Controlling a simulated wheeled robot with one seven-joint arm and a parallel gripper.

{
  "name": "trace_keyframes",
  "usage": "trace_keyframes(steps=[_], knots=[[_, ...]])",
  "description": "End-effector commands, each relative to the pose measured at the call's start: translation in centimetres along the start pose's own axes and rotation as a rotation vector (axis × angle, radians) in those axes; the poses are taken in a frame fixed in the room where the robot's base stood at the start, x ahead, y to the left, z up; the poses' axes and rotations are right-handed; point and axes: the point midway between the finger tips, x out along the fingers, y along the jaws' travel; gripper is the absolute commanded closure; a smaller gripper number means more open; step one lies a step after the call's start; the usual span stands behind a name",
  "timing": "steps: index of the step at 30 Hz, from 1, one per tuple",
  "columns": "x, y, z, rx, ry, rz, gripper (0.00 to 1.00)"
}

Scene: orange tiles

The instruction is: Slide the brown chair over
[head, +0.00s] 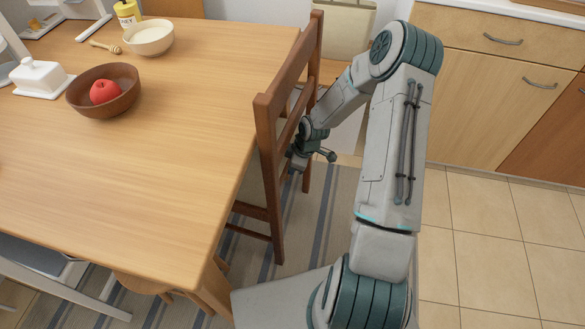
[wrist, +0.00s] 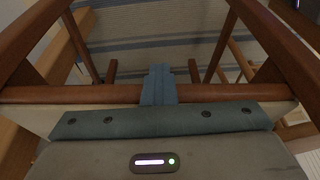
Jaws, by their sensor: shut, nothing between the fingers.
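The brown chair (head: 268,150) stands upright at the right side of the wooden table (head: 185,125), its slatted back facing the aisle. My gripper (head: 298,158) is at the middle of the chair's back, partly hidden by the wood. In the wrist view my gripper (wrist: 158,72) is shut with nothing between its fingers. The fingers cross over a brown rail of the chair (wrist: 75,94). Whether they press on the rail or only lie close to it I cannot tell.
A bowl with a red apple (head: 104,92), a cream bowl (head: 149,38) and a white butter dish (head: 40,77) stand on the table. A striped rug (head: 325,215) lies under the chair. Wooden cabinets (head: 480,95) line the right. Tiled floor (head: 490,250) is clear there.

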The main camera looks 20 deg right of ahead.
Motion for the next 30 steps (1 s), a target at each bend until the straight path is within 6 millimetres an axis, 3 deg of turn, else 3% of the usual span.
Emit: trace_keyframes(steps=[4, 9, 15, 19, 24, 30], knots=[[-0.6, 0.4, 0.6, -0.004, 0.006, 0.007, 1.0], [-1.9, 0.6, 3.2, -0.005, 0.004, 0.002, 1.0], [-6.7, 0.4, 2.8, -0.01, 0.001, 0.0, 1.0], [-8.9, 0.2, 2.8, -0.014, 0.0, -0.003, 1.0], [-10.5, 0.2, 2.8, -0.014, 0.0, -0.005, 1.0], [-10.8, 0.2, 2.9, -0.013, 0.0, -0.006, 1.0]])
